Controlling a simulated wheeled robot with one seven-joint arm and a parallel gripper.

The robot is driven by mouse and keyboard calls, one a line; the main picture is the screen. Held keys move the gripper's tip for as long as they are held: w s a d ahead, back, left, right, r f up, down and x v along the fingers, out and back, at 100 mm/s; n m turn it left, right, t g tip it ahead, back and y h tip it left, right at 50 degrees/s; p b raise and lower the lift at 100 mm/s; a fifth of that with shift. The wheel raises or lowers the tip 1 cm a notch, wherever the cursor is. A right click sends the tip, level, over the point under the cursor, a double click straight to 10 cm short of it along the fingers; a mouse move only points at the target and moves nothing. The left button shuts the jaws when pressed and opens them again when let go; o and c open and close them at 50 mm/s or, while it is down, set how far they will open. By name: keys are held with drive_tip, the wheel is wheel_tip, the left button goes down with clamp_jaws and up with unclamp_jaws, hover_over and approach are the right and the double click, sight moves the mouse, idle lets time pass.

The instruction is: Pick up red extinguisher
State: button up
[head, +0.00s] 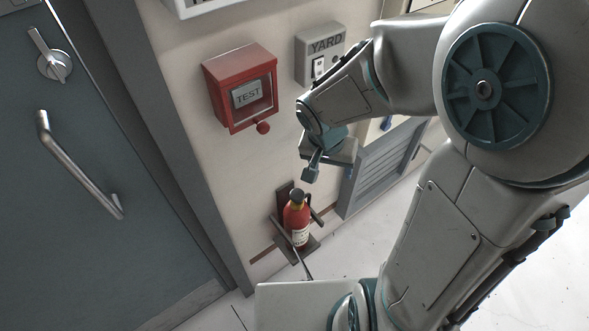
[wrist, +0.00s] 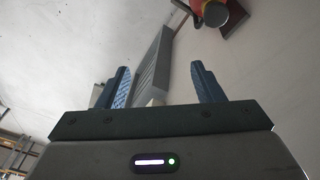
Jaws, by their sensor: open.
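The red extinguisher (head: 297,222) stands upright in a dark wall bracket (head: 309,246) low on the wall, in the lower middle of the head view. It has a dark top and a pale label. My gripper (head: 311,172) is above it and a little to the right in the picture, apart from it. In the wrist view my gripper (wrist: 160,88) has its two blue fingers spread wide with nothing between them. Part of the extinguisher (wrist: 207,10) shows at the top edge of the wrist view, beyond the fingers; the rest is cut off.
A red TEST box (head: 241,88) and a grey YARD switch box (head: 320,54) are on the wall above. A grey door (head: 85,170) with a bar handle is at left. A louvred grey panel (head: 383,168) stands right of the extinguisher. Pale floor (head: 352,252) is open nearby.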

sight(297, 194)
drive_tip(key=a+f, duration=0.2)
drive_tip(key=f, duration=0.1)
drive_tip(key=w+a+f+m+y+b, duration=0.1)
drive_tip(key=a+f, duration=0.2)
drive_tip(key=f, duration=0.1)
drive_tip(key=w+a+f+m+b, duration=0.1)
drive_tip(key=a+f, duration=0.1)
drive_tip(key=f, duration=0.2)
drive_tip(key=shift+w+a+g, duration=0.1)
drive_tip(key=shift+a+g, duration=0.1)
drive_tip(key=shift+g, duration=0.1)
drive_tip(key=shift+m, duration=0.3)
drive_tip(key=f, duration=0.2)
drive_tip(key=f+b, duration=0.1)
drive_tip(key=f, duration=0.2)
drive_tip(key=w+f, duration=0.1)
drive_tip(key=f, duration=0.1)
drive_tip(key=shift+d+f+b, duration=0.1)
drive_tip(key=shift+f+b, duration=0.15)
drive_tip(key=shift+b, duration=0.15)
clamp_jaws()
drive_tip(key=shift+r, duration=0.15)
